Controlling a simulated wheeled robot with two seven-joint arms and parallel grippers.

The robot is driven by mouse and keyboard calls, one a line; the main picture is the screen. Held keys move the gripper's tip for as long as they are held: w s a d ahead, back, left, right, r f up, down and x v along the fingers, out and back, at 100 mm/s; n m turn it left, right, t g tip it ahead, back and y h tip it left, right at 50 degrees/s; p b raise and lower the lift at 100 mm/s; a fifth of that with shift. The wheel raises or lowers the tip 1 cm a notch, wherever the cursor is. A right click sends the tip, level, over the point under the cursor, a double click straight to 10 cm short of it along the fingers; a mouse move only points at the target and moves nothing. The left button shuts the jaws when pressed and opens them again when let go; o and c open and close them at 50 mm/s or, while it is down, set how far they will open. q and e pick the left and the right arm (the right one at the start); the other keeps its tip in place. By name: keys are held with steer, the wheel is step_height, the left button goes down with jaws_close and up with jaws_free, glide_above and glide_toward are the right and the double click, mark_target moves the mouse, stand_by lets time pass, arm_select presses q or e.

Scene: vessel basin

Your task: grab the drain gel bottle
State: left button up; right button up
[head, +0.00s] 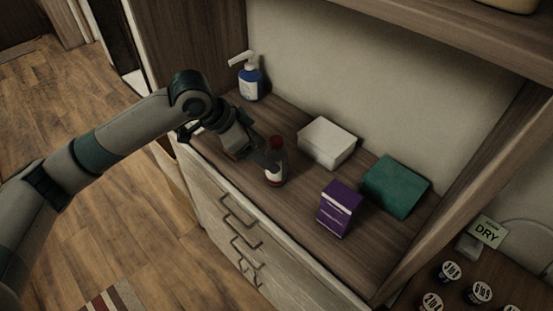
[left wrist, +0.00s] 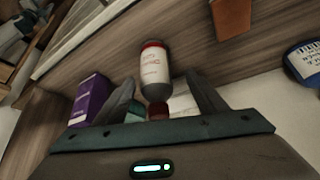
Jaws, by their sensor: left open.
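The bottle with a white label and red cap (head: 277,174), which I take to be the drain gel, stands upright on the wooden counter near its front edge. In the left wrist view the same bottle (left wrist: 154,68) shows its label with red print, too blurred to read. My left gripper (head: 266,159) is open and reaches in from the left at the bottle's upper part. In the left wrist view the bottle's red cap lies between the two spread fingers. I cannot tell whether either finger touches it. My right gripper is not in view.
A purple box (head: 339,209), a white box (head: 326,143) and a green box (head: 396,186) stand to the right. A blue pump bottle (head: 251,84) stands at the back left. An orange-brown object (left wrist: 231,18) shows in the wrist view. A wall closes the back.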

arm_select(q)
steer(key=shift+w+d+f, duration=0.1)
steer(key=shift+d+f, duration=0.2)
steer(key=shift+f, duration=0.25)
steer(key=shift+d+f+p, duration=0.25)
steer(key=shift+f+p, duration=0.05)
steer(key=shift+p, duration=0.1)
steer(key=x, duration=0.1)
steer(key=p+x, duration=0.1)
steer(key=x, duration=0.1)
steer(key=shift+s+d+f+p, duration=0.2)
steer(key=shift+d+f+p, duration=0.05)
steer(key=shift+f+p, duration=0.15)
steer(key=shift+d+f, duration=0.1)
steer(key=shift+f, duration=0.2)
steer(key=shift+c, duration=0.6)
steer(key=c, duration=1.2)
steer(key=shift+o, duration=0.2)
steer(key=shift+w, duration=0.1)
